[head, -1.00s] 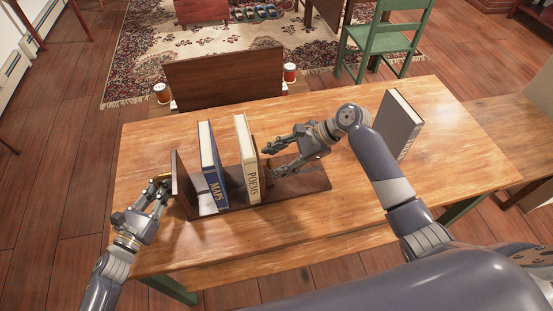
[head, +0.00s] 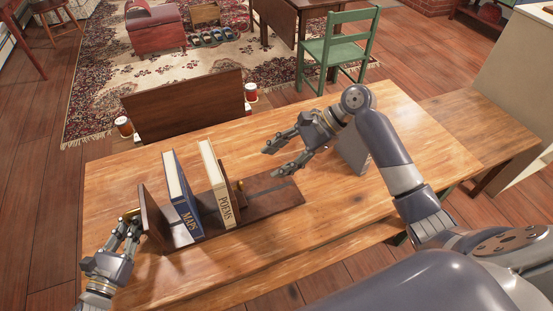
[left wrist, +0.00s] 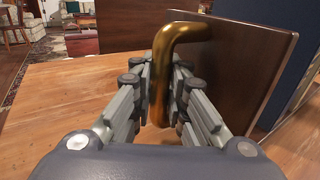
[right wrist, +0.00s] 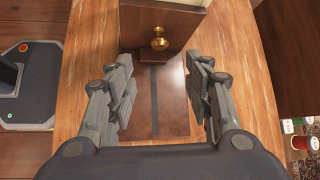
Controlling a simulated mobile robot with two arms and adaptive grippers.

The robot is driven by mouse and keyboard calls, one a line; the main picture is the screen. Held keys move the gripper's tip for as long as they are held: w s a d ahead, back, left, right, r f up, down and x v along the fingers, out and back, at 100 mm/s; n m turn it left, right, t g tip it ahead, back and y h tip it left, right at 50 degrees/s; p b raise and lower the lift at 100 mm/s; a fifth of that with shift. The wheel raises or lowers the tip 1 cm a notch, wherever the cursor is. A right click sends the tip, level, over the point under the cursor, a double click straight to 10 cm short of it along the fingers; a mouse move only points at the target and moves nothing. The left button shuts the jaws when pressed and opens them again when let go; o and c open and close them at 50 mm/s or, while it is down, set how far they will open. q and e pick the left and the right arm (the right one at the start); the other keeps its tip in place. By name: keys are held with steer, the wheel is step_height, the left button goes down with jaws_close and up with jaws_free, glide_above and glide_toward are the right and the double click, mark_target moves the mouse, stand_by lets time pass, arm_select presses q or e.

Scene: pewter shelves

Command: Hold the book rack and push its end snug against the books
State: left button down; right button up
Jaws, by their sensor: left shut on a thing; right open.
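The dark wooden book rack (head: 275,195) lies on the table with a fixed end panel (head: 151,215) at its left. The blue MAPS book (head: 177,190) and cream POEMS book (head: 213,175) stand in it with a gap between them. The sliding end (right wrist: 140,18), with a brass knob (right wrist: 159,43), is mostly hidden behind POEMS in the head view. My left gripper (head: 132,216) is shut on the brass handle (left wrist: 163,80) at the fixed end. My right gripper (right wrist: 162,62) is open and empty, above the rack's bare right part, apart from the knob.
A grey book (head: 352,152) stands on the table, partly behind my right arm. The rack's slotted base (right wrist: 158,115) is bare right of the knob. The table front (head: 260,245) is clear.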

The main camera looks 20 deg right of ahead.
steer(key=shift+w+r, duration=0.1)
steer(key=c, duration=0.8)
steer(key=shift+w+a+r+g+h, duration=0.1)
steer(key=shift+w+a+g+h, duration=0.1)
steer(key=shift+g+h, duration=0.15)
jaws_close()
steer(key=f+h, duration=0.1)
steer(key=f, duration=0.1)
steer(key=w+a+f+g+h, duration=0.1)
steer(key=f, duration=0.2)
steer(key=f+m+h, duration=0.1)
steer(key=f+h, duration=0.1)
steer(key=f, duration=0.1)
steer(key=shift+w+a+f+g, duration=0.15)
steer(key=shift+w+a+g, duration=0.1)
steer(key=shift+w, duration=0.15)
steer(key=shift+a, duration=1.95)
